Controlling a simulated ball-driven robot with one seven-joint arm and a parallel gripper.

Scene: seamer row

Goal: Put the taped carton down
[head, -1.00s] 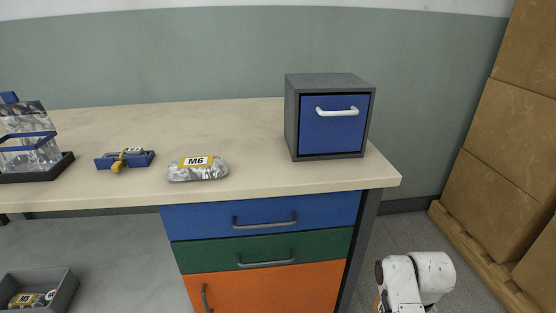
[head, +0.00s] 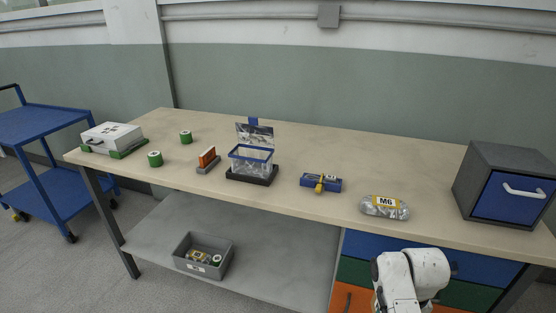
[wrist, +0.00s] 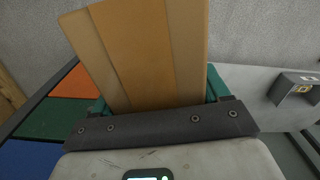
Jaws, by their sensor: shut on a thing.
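The taped carton (wrist: 140,50) is brown with a darker band along it. It fills the top middle of the wrist view. My gripper (wrist: 155,95) is shut on it, with a teal finger at each side of the carton. The carton's far end runs out of the picture. In the head view only my white arm shows, in front of the drawers at the lower right; the gripper and carton are out of sight there. The workbench (head: 330,150) stands in front of me with open patches on its top.
On the bench are a blue-fronted box (head: 500,190), a silver M6 packet (head: 384,207), a blue tool (head: 321,183), a clear bin (head: 250,163), green rolls (head: 155,159) and a white case (head: 110,136). A grey bin (head: 203,256) sits on the lower shelf. A blue trolley (head: 40,125) stands left.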

